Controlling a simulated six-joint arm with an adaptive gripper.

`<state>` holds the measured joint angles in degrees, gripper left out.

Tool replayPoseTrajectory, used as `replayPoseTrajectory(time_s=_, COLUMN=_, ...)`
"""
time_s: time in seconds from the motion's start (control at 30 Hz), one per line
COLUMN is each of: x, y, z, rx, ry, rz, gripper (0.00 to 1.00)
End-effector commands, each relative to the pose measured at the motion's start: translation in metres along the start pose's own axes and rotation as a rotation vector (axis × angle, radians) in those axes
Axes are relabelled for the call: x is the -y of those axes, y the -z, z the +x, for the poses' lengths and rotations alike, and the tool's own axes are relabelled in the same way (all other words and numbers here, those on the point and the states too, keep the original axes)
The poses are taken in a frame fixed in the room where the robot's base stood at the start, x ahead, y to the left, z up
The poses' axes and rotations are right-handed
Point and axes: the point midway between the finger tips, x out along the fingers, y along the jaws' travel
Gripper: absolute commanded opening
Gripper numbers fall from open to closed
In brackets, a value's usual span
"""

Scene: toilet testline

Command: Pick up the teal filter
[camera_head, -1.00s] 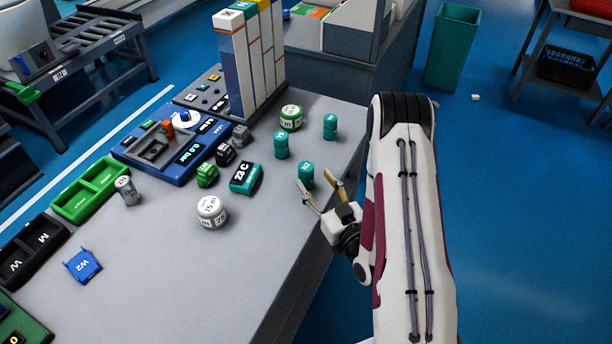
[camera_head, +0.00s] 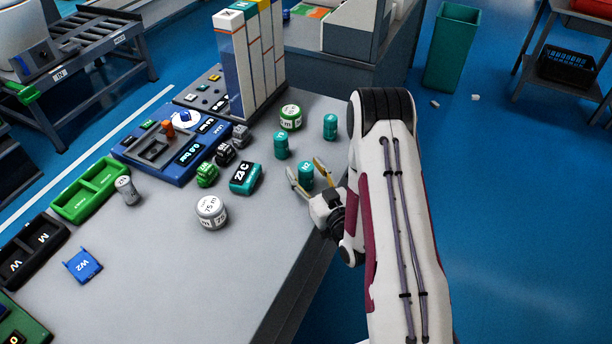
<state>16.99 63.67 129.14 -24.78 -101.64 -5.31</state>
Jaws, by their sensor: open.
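Several teal cylinders that could be the filter stand on the grey table. One teal cylinder (camera_head: 306,174) stands near the table's right edge, between the spread fingers of my gripper (camera_head: 305,173) in this view. I cannot tell whether the fingers touch it. A second teal cylinder (camera_head: 281,146) stands behind it to the left, and a third teal cylinder (camera_head: 330,127) stands behind it to the right. My gripper is open and reaches in from the right, low over the table edge. A teal and black block (camera_head: 245,178) lies to the left.
A white round tub (camera_head: 211,212) and a green-and-white round tub (camera_head: 291,117) stand nearby. Green and black blocks lie by the blue test device (camera_head: 150,155). Tall boxes (camera_head: 250,65) rise at the back.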

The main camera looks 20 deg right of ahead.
Motion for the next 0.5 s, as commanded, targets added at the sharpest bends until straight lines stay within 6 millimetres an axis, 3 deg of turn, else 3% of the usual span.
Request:
replayPoseTrajectory(time_s=0.33, x=0.0, y=0.0, z=-0.0003, rx=0.0, ry=0.0, rz=0.0, gripper=0.47)
replayPoseTrajectory(time_s=0.5, x=0.0, y=0.0, z=-0.0003, rx=0.0, ry=0.0, rz=0.0, gripper=0.06)
